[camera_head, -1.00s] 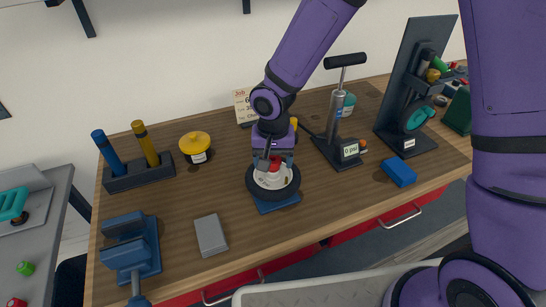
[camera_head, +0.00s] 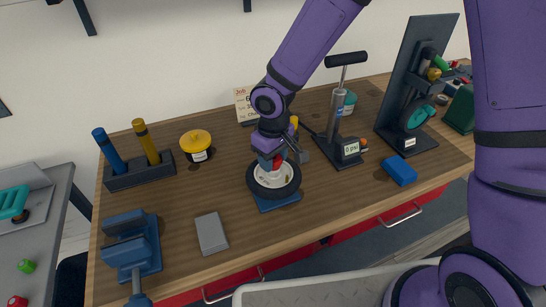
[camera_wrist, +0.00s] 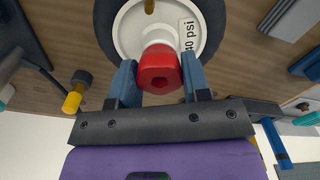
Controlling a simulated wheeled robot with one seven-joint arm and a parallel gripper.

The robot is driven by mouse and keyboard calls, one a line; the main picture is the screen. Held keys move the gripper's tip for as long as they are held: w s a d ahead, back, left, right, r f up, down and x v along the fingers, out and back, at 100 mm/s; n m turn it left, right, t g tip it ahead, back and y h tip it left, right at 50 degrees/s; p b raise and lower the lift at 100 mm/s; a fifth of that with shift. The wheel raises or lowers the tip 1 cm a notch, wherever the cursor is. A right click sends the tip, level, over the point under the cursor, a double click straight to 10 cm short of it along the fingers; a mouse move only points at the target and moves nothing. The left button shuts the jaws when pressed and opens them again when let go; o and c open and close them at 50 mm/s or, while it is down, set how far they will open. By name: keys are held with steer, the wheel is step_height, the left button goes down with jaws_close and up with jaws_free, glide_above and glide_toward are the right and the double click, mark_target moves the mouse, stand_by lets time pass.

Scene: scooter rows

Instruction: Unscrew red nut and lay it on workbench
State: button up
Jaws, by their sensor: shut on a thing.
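The red nut (camera_wrist: 160,70) sits between the two blue fingers of my gripper (camera_wrist: 158,82) in the wrist view, and the fingers are shut on it. Behind it is the white hub of the wheel (camera_wrist: 130,30), which has a dark tyre and a "40 psi" label. In the head view the wheel (camera_head: 258,190) lies on a blue stand (camera_head: 278,204) on the wooden workbench (camera_head: 180,230). My gripper (camera_head: 271,160) is above the hub, with the red nut (camera_head: 278,161) showing at its fingers. I cannot tell whether the nut still touches the hub's thread.
Left of the wheel are a yellow-lidded pot (camera_head: 195,142), a grey block (camera_head: 211,233) and a blue vise (camera_head: 131,250). Right of it are a pump (camera_head: 340,130) and a blue block (camera_head: 399,171). Bare wood lies between the grey block and the pot.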

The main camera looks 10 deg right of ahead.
mark_target(274, 159)
steer(key=n, duration=0.6)
steer(key=shift+d+n, duration=0.15)
steer(key=shift+n, duration=0.15)
steer(key=n, duration=0.5)
steer(key=shift+w+d+n, duration=0.1)
steer(key=shift+n, duration=0.3)
steer(key=o, duration=1)
steer(key=shift+w, duration=0.1)
steer(key=shift+r, duration=0.1)
step_height(274, 159, up, 11)
steer(key=shift+f, duration=0.2)
